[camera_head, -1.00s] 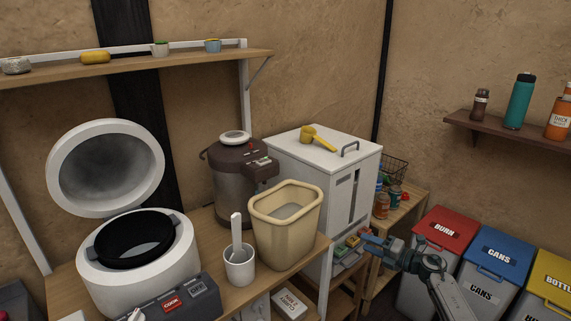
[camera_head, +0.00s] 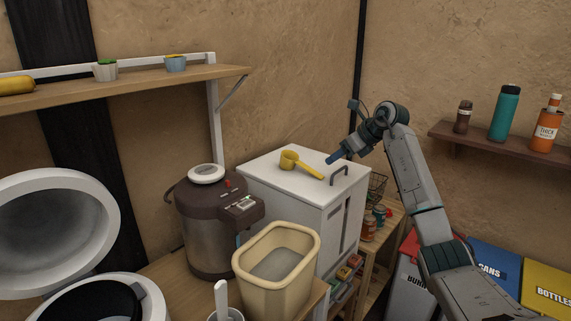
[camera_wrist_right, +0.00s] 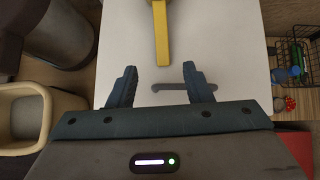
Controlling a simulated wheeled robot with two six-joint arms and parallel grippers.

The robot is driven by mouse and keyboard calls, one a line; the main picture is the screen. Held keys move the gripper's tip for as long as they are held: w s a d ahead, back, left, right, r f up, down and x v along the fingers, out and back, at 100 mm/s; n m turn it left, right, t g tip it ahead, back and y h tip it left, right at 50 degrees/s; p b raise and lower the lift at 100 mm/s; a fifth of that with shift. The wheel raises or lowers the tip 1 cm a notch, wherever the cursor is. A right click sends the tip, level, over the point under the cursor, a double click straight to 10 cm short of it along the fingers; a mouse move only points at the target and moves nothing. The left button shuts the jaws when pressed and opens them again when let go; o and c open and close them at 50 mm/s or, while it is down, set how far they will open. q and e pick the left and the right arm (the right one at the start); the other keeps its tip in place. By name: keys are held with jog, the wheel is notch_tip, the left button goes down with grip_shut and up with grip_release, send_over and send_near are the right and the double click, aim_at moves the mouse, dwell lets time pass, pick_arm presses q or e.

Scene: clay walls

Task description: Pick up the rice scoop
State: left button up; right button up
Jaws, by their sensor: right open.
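The yellow scoop (camera_head: 303,164) lies on top of the white cabinet (camera_head: 290,190), its bowl to the left and its handle pointing right. In the wrist view its handle (camera_wrist_right: 161,40) points down the picture, between and beyond my fingertips; most of its bowl is cut off at the top edge. My right gripper (camera_head: 334,158) is over the cabinet top, close to the handle's end and apart from it. In the wrist view my right gripper (camera_wrist_right: 159,72) is open and empty. My left gripper is not in view.
A grey handle (camera_head: 339,176) stands up from the cabinet top, beneath my right gripper. A dark hot-water pot (camera_head: 208,235) and a cream bin (camera_head: 277,265) stand left of the cabinet. A white paddle (camera_head: 221,298) stands in a cup. A shelf (camera_head: 120,85) hangs at upper left.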

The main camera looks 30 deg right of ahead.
aim_at(316, 173)
jog(key=shift+f, duration=0.25)
jog(key=shift+w+f+p, duration=0.1)
jog(key=shift+f+p, duration=0.25)
jog(key=p+x, duration=0.1)
jog(key=x, duration=0.2)
jog(key=shift+w+a+f, duration=0.15)
jog(key=shift+w+f, duration=0.05)
jog(key=shift+w, duration=0.1)
jog(key=p+x, duration=0.2)
jog(key=x, duration=0.1)
jog(key=shift+f, duration=0.1)
jog(key=shift+w+f, duration=0.3)
jog(key=shift+w+a+f, duration=0.1)
jog(key=shift+w+f, duration=0.05)
jog(key=shift+f, duration=0.05)
jog(key=c, duration=0.7)
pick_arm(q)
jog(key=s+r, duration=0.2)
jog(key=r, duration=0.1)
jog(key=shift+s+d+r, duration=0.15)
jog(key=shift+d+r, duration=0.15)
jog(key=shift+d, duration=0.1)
pick_arm(e)
grip_shut()
